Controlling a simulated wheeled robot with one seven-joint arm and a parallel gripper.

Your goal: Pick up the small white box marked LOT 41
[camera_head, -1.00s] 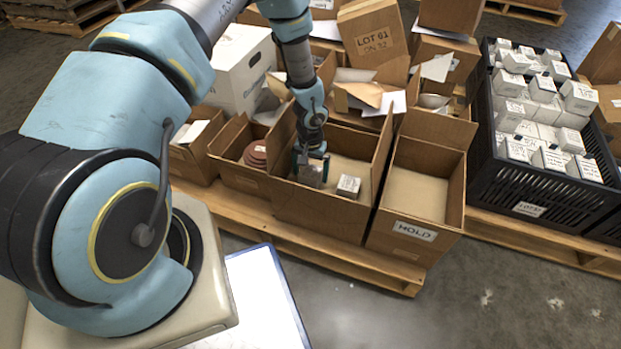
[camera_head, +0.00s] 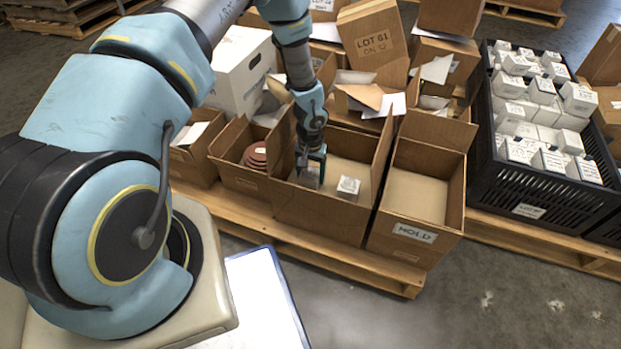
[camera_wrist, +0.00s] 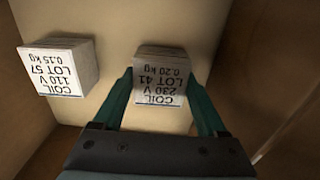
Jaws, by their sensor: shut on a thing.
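The small white box marked LOT 41 (camera_wrist: 160,72) is between my gripper's fingers in the wrist view, its label upside down. My gripper (camera_wrist: 160,92) is shut on it, one teal finger along each side. In the head view my gripper (camera_head: 311,170) is inside an open cardboard box (camera_head: 318,214), and the LOT 41 box (camera_head: 307,180) is partly hidden by the fingers. I cannot tell whether it touches the carton floor. A similar white box marked LOT 57 (camera_wrist: 62,70) lies beside it, apart from the fingers; it also shows in the head view (camera_head: 348,188).
Carton walls rise close around my gripper. An empty carton marked HOLD (camera_head: 418,190) stands to the right. A carton with reddish discs (camera_head: 256,155) is to the left. A black crate (camera_head: 530,195) of white boxes stands at far right. Loose cardboard (camera_head: 365,95) lies behind.

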